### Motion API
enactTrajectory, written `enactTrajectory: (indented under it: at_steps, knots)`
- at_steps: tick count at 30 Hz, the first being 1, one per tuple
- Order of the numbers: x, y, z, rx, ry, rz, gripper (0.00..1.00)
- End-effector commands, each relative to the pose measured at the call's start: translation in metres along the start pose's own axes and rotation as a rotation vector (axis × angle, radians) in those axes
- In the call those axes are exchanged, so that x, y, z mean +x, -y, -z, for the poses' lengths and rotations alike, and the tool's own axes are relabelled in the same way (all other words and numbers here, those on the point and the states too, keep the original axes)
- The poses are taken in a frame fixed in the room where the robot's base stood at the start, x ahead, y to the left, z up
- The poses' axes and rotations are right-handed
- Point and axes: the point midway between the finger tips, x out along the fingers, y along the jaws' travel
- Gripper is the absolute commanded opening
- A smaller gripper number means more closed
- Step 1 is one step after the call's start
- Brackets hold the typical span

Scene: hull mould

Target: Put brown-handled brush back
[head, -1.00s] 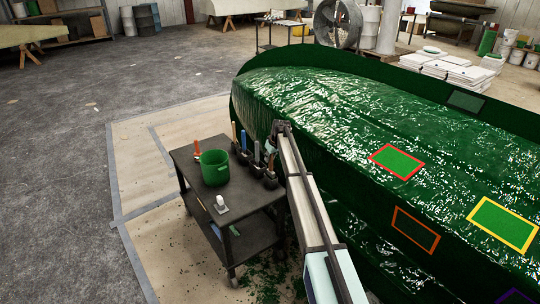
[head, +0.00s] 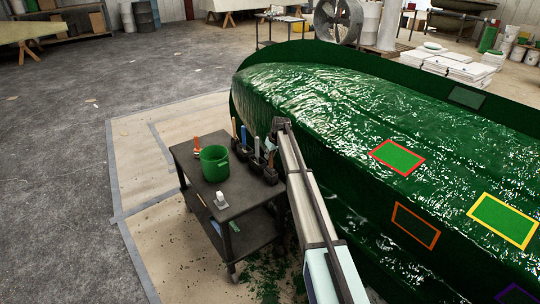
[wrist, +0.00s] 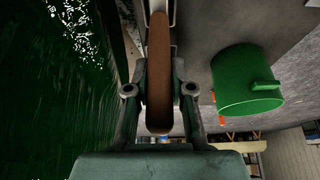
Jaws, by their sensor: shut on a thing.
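The brown handle (wrist: 158,60) of a brush runs up the middle of the wrist view, between the two fingers of my gripper (wrist: 159,92). My gripper is shut on this handle. The brush's head is hidden in the wrist view. In the head view my gripper (head: 271,147) is at the right edge of a dark cart (head: 218,178), beside a row of dark holders (head: 258,163) with upright handles. I cannot tell whether the held brush touches its holder.
A green bucket (head: 214,163) stands on the cart and shows in the wrist view (wrist: 246,82). A white item (head: 221,200) and an orange-handled tool (head: 197,147) are also on the cart. The glossy green hull (head: 340,130) rises close to the right of my gripper.

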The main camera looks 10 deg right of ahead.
Motion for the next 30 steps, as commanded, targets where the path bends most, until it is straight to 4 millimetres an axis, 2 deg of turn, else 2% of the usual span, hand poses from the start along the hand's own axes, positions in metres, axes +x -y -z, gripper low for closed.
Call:
enactTrajectory:
  at_steps: [21, 22, 24, 30]
  knots:
    - [0.011, 0.0, -0.004, 0.0, 0.0, 0.0, 0.0]
    - [0.011, 0.0, -0.004, 0.0, 0.0, 0.0, 0.25]
    - [0.011, 0.0, -0.004, 0.0, 0.0, 0.0, 0.5]
    - [0.011, 0.0, -0.004, 0.0, 0.0, 0.0, 0.51]
